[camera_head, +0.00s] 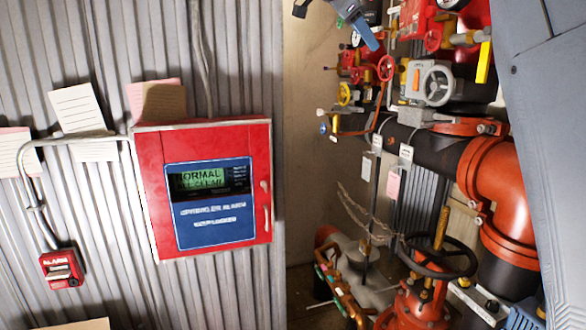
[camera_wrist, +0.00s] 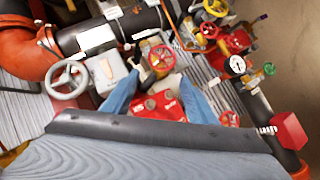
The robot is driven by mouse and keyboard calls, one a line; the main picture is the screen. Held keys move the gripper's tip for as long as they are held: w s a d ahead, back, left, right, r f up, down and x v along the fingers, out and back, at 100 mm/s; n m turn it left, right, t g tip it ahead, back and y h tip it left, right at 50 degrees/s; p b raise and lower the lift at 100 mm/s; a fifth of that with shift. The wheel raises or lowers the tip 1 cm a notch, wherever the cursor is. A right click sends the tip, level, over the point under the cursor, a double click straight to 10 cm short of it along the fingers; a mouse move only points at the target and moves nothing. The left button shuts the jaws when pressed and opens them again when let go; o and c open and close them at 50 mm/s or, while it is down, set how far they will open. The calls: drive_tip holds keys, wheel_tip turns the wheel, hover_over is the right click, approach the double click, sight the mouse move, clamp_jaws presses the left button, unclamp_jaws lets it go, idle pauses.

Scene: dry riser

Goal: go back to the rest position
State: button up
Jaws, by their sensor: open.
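My gripper (camera_wrist: 160,88) shows in the wrist view with its two blue fingers spread apart. No object is held between them. A red block-like part (camera_wrist: 158,106) with round fittings shows behind the gap between the fingers; I cannot tell how far off it is. In the head view, blue parts of my gripper (camera_head: 338,26) show at the top edge, in front of the pipework and partly cut off by the frame.
A red alarm panel (camera_head: 216,130) reading NORMAL hangs on the corrugated wall, with a small red call box (camera_head: 62,269) at lower left. Valves crowd the right, including a grey handwheel (camera_head: 438,83), a large orange pipe (camera_head: 496,185) and a dark handwheel (camera_head: 437,257).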

drive_tip(key=w+d+f+n+t+b, duration=0.3)
drive_tip(key=w+f+n+t, duration=0.25)
drive_tip(key=f, duration=0.25)
drive_tip(key=s+a+f+n+g+y+b, duration=0.1)
drive_tip(key=s+a+f+n+y, duration=0.15)
drive_tip(key=f, duration=0.65)
drive_tip(key=s+a+f+n+y+b, duration=0.1)
drive_tip(key=f+n+y, duration=0.2)
drive_tip(key=f, duration=0.5)
drive_tip(key=s+a+f+n+g+y+b, duration=0.1)
drive_tip(key=s+a+f+n+y, duration=0.15)
drive_tip(key=f, duration=0.65)
drive_tip(key=s+d+f+n+g+y+b, duration=0.1)
drive_tip(key=s+f+n+g, duration=0.3)
drive_tip(key=s+f, duration=1.25)
drive_tip(key=s+d+f+g, duration=0.2)
drive_tip(key=s+f+g, duration=0.1)
drive_tip(key=s+f, duration=0.3)
drive_tip(key=s+d+f+g+b, duration=0.1)
drive_tip(key=s+d+f+g, duration=0.1)
drive_tip(key=s+f, duration=0.4)
drive_tip(key=s+g, duration=0.1)
drive_tip(key=s, duration=0.3)
drive_tip(key=shift+s+g+h, duration=0.3)
drive_tip(key=shift+g, duration=0.05)
